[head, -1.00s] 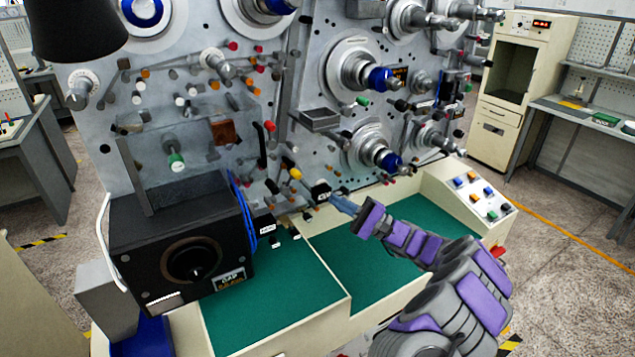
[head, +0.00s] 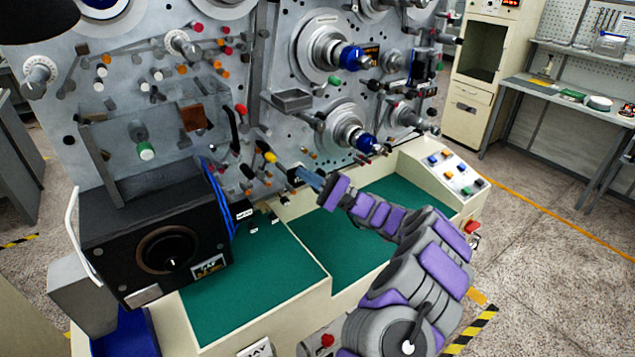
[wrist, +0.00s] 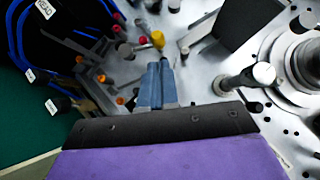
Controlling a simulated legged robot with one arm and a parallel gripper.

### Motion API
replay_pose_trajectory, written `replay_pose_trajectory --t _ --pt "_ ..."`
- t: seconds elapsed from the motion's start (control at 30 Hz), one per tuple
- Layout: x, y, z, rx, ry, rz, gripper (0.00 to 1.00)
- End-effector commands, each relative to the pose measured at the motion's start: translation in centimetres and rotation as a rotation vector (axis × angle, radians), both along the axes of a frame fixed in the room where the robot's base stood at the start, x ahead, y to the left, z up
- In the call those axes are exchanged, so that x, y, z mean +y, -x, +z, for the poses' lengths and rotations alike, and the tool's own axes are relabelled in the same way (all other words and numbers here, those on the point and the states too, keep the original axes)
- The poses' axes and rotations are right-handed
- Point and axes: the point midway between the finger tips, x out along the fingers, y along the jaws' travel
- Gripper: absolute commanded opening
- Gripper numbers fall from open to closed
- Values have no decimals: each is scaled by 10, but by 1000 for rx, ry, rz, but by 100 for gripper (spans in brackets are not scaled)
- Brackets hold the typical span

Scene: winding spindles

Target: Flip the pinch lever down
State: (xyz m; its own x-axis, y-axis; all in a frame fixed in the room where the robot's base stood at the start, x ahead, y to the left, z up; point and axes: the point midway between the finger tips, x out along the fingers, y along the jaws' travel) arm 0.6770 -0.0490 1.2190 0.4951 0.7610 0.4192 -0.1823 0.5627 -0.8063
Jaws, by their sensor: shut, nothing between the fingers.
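My gripper (head: 308,178) is shut and empty, its blue fingers pointing at the lower middle of the grey machine panel. A short lever with a yellow end (head: 269,157) sticks out just left of and above my fingertips. In the wrist view the yellow end (wrist: 157,40) is straight beyond the shut fingers (wrist: 157,75). I cannot tell whether the fingers touch anything there. A dark curved handle with a red top (head: 240,110) stands further up and left. I cannot tell for sure which of these is the pinch lever.
A black box (head: 125,225) with blue cables stands left of my arm. The green work surface (head: 245,285) below is mostly clear. Large spindles (head: 350,135) stick out to the upper right. A button panel (head: 450,165) is at the right end.

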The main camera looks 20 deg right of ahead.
Motion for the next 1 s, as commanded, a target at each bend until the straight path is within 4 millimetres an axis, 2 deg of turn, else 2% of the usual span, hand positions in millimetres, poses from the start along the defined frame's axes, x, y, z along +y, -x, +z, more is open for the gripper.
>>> replay_pose_trajectory --t 0.1,0.33,1.0 --pt "17 -10 7 1 1 1 0" --pt "31 -22 17 1 -2 1 0" --pt "35 -23 22 -13 37 -2 0"
